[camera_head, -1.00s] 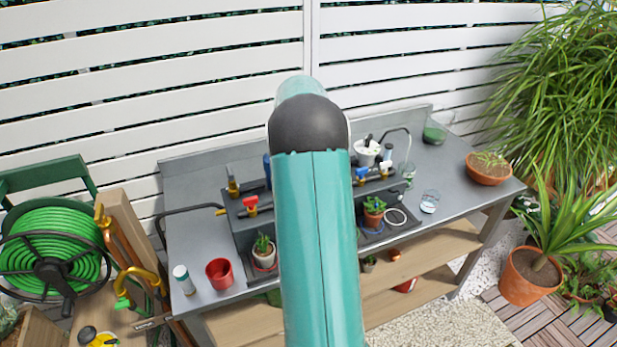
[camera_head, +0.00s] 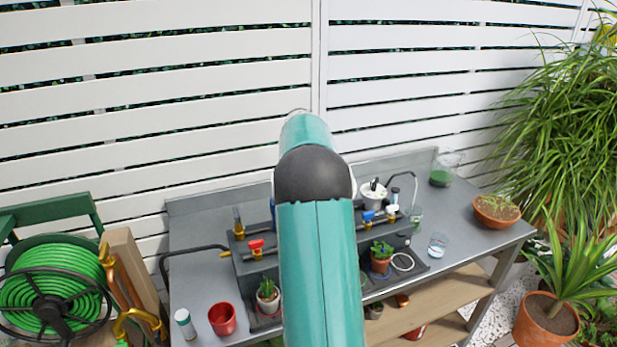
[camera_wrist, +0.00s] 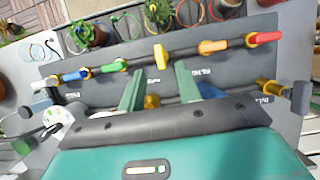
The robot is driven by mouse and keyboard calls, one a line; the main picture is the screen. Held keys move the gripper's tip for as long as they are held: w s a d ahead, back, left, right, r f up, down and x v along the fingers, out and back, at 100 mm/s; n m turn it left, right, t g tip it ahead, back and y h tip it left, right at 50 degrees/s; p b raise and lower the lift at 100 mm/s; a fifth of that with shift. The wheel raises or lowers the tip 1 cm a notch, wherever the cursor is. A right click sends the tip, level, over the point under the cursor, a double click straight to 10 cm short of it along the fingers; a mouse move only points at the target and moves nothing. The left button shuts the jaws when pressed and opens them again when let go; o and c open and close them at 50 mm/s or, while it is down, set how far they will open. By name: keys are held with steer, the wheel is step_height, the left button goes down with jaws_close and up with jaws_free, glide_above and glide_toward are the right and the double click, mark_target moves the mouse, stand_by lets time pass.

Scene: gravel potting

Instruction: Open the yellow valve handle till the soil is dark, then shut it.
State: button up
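The yellow valve handle (camera_wrist: 159,55) shows in the wrist view at the middle of a dark pipe. It points across the pipe, while the neighbouring handles lie roughly along it. My gripper (camera_wrist: 160,70) is open, with its two teal fingers to either side of the handle's line and nothing visibly held. I cannot tell whether a finger touches the handle. A potted plant (camera_wrist: 158,12) stands beyond the yellow valve, cut by the top edge; its soil colour cannot be made out. In the head view my arm hides the yellow handle and my gripper.
A green handle (camera_wrist: 114,65) and an orange handle (camera_wrist: 213,46) flank the yellow one closely. Red (camera_wrist: 264,38) and blue (camera_wrist: 76,75) handles sit farther out. The grey bench (camera_head: 203,283) carries a red pot (camera_head: 222,319), a white canister (camera_head: 185,323) and glass vessels.

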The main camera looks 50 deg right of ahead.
steer(key=v, duration=0.8)
steer(key=shift+w+r, duration=0.1)
steer(key=shift+r, duration=0.15)
